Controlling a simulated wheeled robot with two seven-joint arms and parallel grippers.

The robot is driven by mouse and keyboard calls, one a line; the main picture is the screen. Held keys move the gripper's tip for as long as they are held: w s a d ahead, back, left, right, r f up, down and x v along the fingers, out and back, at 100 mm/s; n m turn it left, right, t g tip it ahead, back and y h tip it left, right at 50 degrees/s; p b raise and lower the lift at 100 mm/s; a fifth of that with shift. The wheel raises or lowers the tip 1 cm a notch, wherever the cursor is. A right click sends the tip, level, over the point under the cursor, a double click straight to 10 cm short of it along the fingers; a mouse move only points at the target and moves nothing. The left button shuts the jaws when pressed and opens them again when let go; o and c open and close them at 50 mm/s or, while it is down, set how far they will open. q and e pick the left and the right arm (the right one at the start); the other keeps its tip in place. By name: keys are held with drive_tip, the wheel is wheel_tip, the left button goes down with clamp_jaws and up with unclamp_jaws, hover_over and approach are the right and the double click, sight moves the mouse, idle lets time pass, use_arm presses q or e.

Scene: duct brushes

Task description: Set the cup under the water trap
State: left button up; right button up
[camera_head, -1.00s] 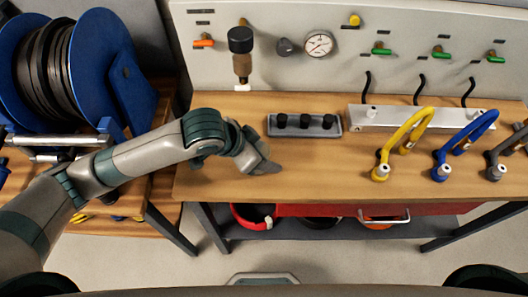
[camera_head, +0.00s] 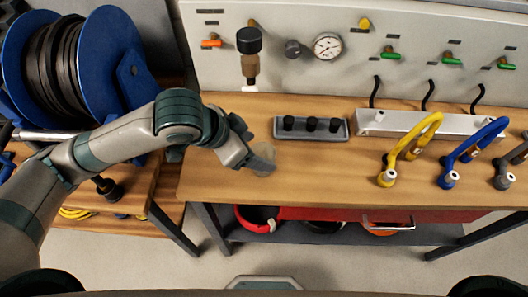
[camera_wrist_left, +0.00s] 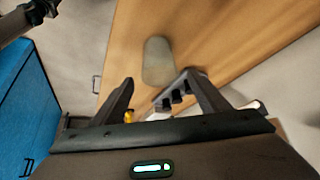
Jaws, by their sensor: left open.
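A pale translucent cup (camera_head: 265,170) stands on the wooden bench near its front left, partly hidden by my left gripper (camera_head: 255,160). In the left wrist view the cup (camera_wrist_left: 157,58) lies ahead of and between the spread fingertips of the left gripper (camera_wrist_left: 158,80), which is open and empty. I cannot tell whether a finger touches the cup. The water trap (camera_head: 249,64), with a black top and brass body, hangs on the grey panel behind, left of the gauge. The bench below it looks clear. My right gripper is not in view.
A grey tray with black knobs (camera_head: 311,131) sits right of the cup. A metal manifold (camera_head: 420,124) and yellow (camera_head: 410,155) and blue (camera_head: 470,150) hose loops stand farther right. A blue hose reel (camera_head: 110,65) is at the left.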

use_arm(q)
drive_tip(key=shift+v, duration=2.2)
drive_tip(key=shift+o, duration=0.4)
